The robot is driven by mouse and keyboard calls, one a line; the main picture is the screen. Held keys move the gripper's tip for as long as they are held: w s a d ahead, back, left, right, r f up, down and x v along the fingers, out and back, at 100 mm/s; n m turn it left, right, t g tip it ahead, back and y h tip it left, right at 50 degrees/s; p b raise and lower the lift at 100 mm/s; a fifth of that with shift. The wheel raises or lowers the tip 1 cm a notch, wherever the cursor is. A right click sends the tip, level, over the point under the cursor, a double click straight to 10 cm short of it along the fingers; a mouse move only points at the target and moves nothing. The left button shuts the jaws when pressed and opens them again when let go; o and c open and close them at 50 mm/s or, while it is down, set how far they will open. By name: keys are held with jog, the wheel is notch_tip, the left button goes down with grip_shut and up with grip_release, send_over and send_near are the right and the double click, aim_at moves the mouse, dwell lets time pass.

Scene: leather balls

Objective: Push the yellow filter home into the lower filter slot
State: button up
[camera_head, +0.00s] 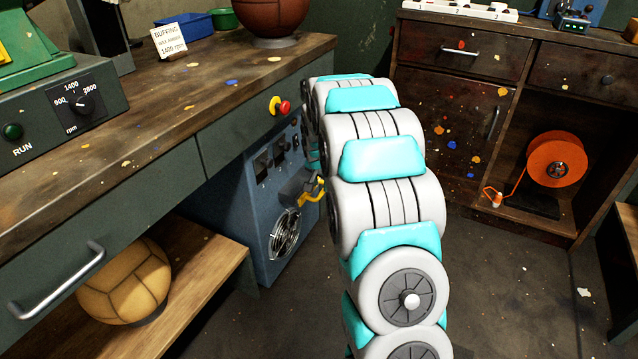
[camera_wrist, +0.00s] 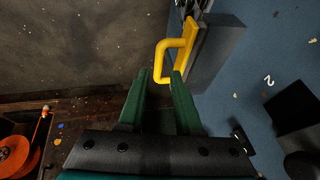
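The yellow filter shows in the wrist view as a yellow front with a U-shaped handle (camera_wrist: 160,62), at the end of a dark grey block (camera_wrist: 217,55) standing out from the blue cabinet (camera_wrist: 255,60). In the head view its yellow handle (camera_head: 318,190) shows low on the cabinet's front, just left of my arm. My gripper (camera_wrist: 161,75) has two green fingers, apart, with the handle's near end at or just beyond the gap between their tips. I cannot tell whether they touch it. My arm hides the gripper in the head view. The slot's inside is hidden.
A fan grille (camera_head: 285,234) sits below the filter. Above, a red button on a yellow base (camera_head: 281,106) is on the bench front (camera_head: 235,125). A tan ball (camera_head: 125,285) lies on the lower shelf (camera_head: 200,285). An orange reel (camera_head: 556,159) stands in the right cabinet.

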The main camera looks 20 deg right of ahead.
aim_at(320, 194)
jog(key=x, duration=0.6)
jog(key=shift+w+f, duration=0.15)
jog(key=shift+f, duration=0.15)
grip_shut()
